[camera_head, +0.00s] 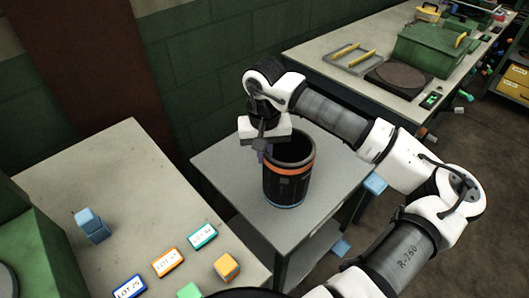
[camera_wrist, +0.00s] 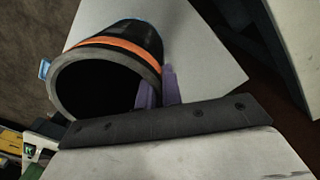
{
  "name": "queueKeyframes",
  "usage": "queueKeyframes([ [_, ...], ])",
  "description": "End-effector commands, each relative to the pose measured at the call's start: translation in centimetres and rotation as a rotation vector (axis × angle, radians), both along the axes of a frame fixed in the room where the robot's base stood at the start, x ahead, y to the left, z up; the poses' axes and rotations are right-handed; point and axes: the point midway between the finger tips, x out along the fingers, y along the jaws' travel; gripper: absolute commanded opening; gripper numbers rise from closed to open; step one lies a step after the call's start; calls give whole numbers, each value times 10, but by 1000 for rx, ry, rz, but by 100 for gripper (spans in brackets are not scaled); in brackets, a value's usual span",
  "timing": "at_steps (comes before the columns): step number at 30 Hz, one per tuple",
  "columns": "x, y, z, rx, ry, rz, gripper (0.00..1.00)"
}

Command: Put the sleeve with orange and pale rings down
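The sleeve (camera_head: 289,178) is a dark, open-topped cylinder with an orange ring below its greyish rim and a light blue band at its foot. It is upright at the small grey table (camera_head: 225,165); I cannot tell whether its foot touches the top. My gripper (camera_head: 262,153) is at the left side of its rim. In the wrist view, the purple fingers of my gripper (camera_wrist: 160,88) straddle the wall of the sleeve (camera_wrist: 122,42), one inside the mouth and one outside, and look closed on it. The sleeve's far underside is hidden.
A back bench (camera_head: 325,52) holds a green bin (camera_head: 430,52) and a dark disc (camera_head: 398,80).

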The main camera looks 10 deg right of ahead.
Motion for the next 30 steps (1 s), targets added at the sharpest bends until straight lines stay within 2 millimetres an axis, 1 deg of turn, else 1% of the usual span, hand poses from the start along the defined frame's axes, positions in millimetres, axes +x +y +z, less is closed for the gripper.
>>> queueKeyframes([
  [1,0,0,0,0,0,0,12],
  [5,0,0,0,0,0,0,29],
  [13,0,0,1,1,0,0,29],
  [18,1,0,8,-2,-3,-1,29],
  [20,1,0,18,-2,-4,-1,29],
  [30,1,0,91,-1,-3,0,29],
])
